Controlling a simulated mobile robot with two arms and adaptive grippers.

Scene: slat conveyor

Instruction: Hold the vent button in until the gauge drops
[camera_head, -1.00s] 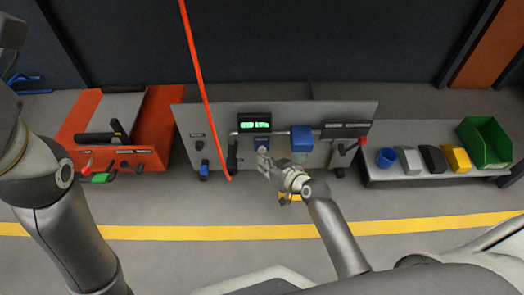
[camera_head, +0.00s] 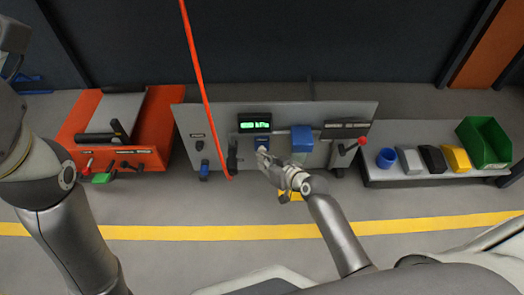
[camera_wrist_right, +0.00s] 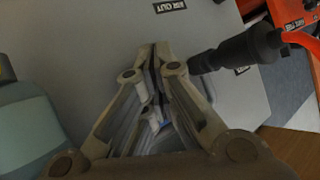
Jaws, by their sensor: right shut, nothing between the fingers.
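The gauge (camera_head: 254,123) is a dark box with a lit green display on the grey panel; its digits are too small to read. In the right wrist view the closed fingertips (camera_wrist_right: 156,52) meet the grey panel face; I cannot tell how far the button is in. My left arm is at the left, its gripper outside the picture.
The grey panel (camera_head: 222,118) also carries a blue box (camera_head: 301,138), a red-tipped lever (camera_head: 361,142) and a black fitting (camera_wrist_right: 235,50) close beside my right fingers. A red hose (camera_head: 197,75) hangs in front. An orange bench stands left, a grey table with bins right.

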